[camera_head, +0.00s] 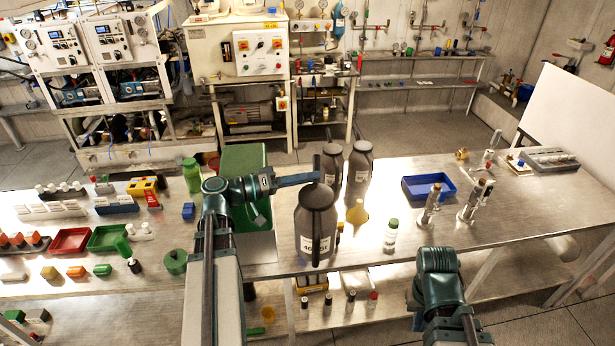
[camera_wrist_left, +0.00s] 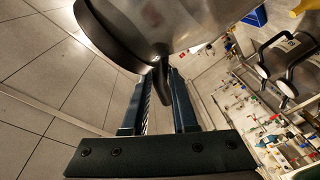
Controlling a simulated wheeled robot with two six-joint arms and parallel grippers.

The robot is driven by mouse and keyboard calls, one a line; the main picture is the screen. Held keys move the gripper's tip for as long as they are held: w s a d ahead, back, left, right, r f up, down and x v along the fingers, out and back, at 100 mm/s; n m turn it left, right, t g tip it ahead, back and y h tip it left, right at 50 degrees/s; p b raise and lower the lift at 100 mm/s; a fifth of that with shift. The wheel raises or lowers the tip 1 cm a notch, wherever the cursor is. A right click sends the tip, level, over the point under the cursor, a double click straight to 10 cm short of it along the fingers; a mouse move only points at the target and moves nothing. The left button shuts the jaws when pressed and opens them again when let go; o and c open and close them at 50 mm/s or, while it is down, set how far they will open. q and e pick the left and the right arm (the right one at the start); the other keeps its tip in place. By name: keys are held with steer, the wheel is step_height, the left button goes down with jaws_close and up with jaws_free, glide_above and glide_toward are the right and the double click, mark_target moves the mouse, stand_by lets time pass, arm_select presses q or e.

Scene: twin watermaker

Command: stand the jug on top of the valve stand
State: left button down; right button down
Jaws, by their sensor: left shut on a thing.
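A dark grey jug (camera_head: 316,226) with a white label is in the middle of the head view, in front of the bench. My left gripper (camera_head: 318,177) reaches it from the left and is shut on its upright black handle. In the left wrist view, the jaws of my left gripper (camera_wrist_left: 166,95) close on the dark handle, with the jug's grey body (camera_wrist_left: 165,25) above them. The jug looks upright; its underside is not clear. Two metal valve fittings (camera_head: 429,204) (camera_head: 474,199) stand on the bench to the right; I cannot tell which thing is the valve stand. My right arm shows low right, its fingers out of view.
Two similar jugs (camera_head: 360,166) (camera_head: 331,166) stand behind the held one. A green box (camera_head: 243,160) is left. The bench's right end has bare room.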

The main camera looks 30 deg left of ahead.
step_height(320, 180, down, 24)
steer(key=b, duration=2.3)
steer(key=shift+r, duration=0.15)
